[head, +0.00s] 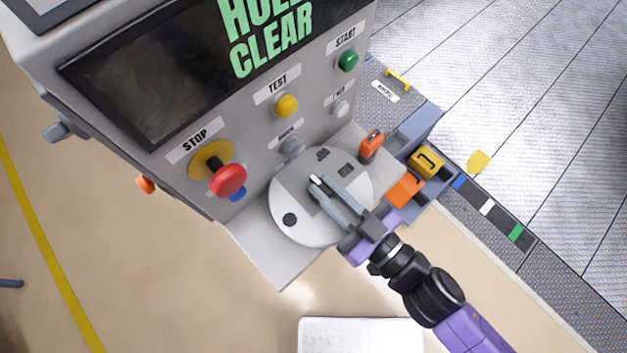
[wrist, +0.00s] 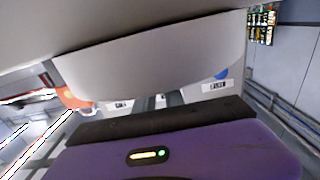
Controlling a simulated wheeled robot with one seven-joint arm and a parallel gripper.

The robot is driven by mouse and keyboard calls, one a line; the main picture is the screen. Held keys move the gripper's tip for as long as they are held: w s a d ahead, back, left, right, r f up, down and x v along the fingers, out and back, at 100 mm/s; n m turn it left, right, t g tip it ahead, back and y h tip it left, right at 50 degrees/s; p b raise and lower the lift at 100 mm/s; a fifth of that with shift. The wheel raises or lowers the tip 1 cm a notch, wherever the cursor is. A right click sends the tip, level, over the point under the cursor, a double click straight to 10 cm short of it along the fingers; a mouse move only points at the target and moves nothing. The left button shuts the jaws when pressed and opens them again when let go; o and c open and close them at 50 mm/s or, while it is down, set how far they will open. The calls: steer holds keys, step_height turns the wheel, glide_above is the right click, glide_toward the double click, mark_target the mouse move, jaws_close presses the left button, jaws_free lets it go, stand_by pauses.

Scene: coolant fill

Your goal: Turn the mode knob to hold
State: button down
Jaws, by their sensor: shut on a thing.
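A round light-grey dial (head: 284,196) with several dark marks sits on the sloped shelf of the console. My gripper (head: 326,190) reaches over its middle from the lower right, its grey fingers close together. They are shut on what looks like the mode knob; the fingers hide most of it. A small white tip (head: 316,180) shows at the finger ends, toward the upper left. The dial's marks are too small to read. In the wrist view, a large grey curved surface (wrist: 160,65) covers most of my fingers (wrist: 160,101), and two small labels show below it.
The console panel carries a red STOP button (head: 228,181), a yellow TEST button (head: 286,106) and a green START button (head: 347,61). A small grey control (head: 292,146) is just above the dial. Orange (head: 405,189) and yellow (head: 427,161) blocks stand close on the right.

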stand_by(0.4)
steer(key=c, duration=1.4)
jaws_free()
steer(key=shift+c, duration=0.2)
steer(key=b+v, duration=0.1)
steer(key=v, duration=0.5)
steer(key=shift+s+d+f+b, duration=0.1)
steer(key=shift+s+d+b, duration=0.15)
steer(key=shift+d+b, duration=0.15)
steer(key=shift+s+d, duration=0.25)
steer(key=shift+s, duration=0.15)
